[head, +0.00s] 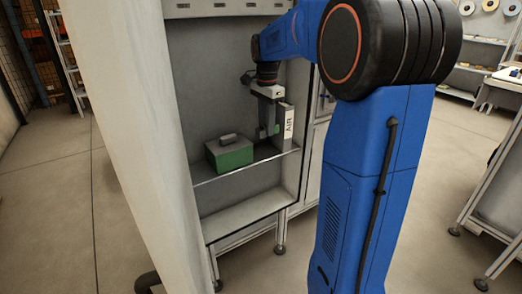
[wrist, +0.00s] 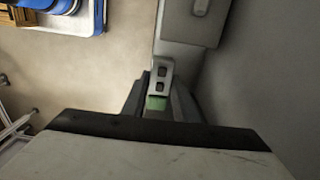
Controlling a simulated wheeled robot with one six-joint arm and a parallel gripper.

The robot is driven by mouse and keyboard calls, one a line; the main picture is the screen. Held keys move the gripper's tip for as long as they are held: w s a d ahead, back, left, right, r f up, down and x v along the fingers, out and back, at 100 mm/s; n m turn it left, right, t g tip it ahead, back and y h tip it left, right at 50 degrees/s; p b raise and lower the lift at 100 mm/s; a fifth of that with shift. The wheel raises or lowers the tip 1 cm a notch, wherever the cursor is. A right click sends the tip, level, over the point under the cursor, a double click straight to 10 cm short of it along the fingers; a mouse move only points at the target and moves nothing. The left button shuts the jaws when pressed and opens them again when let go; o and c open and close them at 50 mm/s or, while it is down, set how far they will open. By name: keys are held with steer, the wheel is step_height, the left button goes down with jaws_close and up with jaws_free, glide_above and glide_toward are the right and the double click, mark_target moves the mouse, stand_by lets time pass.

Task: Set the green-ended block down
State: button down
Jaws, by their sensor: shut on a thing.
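My gripper (head: 268,124) hangs fingers-down inside an open cabinet, above its shelf. It is shut on the green-ended block, of which a small green patch (wrist: 155,103) shows between the fingers in the wrist view. Most of the block is hidden by the fingers, and I cannot tell whether it touches the shelf (head: 245,168). Just right of the gripper stands an upright grey case with a white label reading AIR (head: 289,122). A gap separates the gripper from a green box on its left.
A pale cabinet side panel (head: 125,110) stands at the left. Bare shelf shows at the front edge. A lower ledge (head: 245,212) is empty.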

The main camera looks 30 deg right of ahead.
step_height(320, 180, down, 9)
steer(key=shift+f, duration=0.1)
stand_by(0.4)
steer(key=c, duration=1.4)
jaws_free()
